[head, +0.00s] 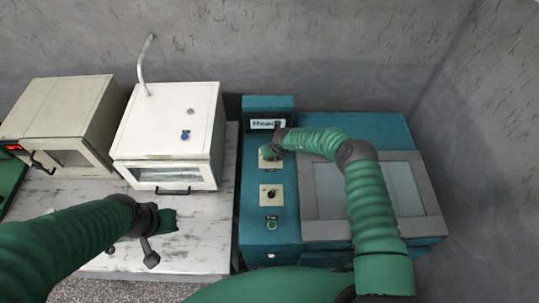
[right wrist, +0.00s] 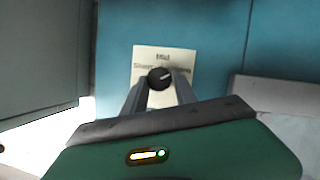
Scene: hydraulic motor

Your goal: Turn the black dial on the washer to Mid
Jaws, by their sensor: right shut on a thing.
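The teal washer (head: 255,250) stands at the right in the head view. Its upper cream plate (head: 264,165) is partly hidden by my right gripper (head: 271,150). In the right wrist view, my right gripper (right wrist: 160,88) is shut on the black dial (right wrist: 160,78), one finger on each side. The cream label plate (right wrist: 147,54) reads "Mid" above the dial and "Short" at its left; the word at the right is blurred. A light mark on the dial seems to point right and slightly up. My left gripper (head: 150,240) hangs over the white table, away from the washer; its jaw opening is unclear.
A lower plate with a black knob (head: 271,194) and a green button (head: 271,223) sit below on the washer. A display (head: 265,124) seems to read "Ready". A white box appliance (head: 170,125) and a beige oven (head: 65,120) stand on the table (head: 205,240) at the left.

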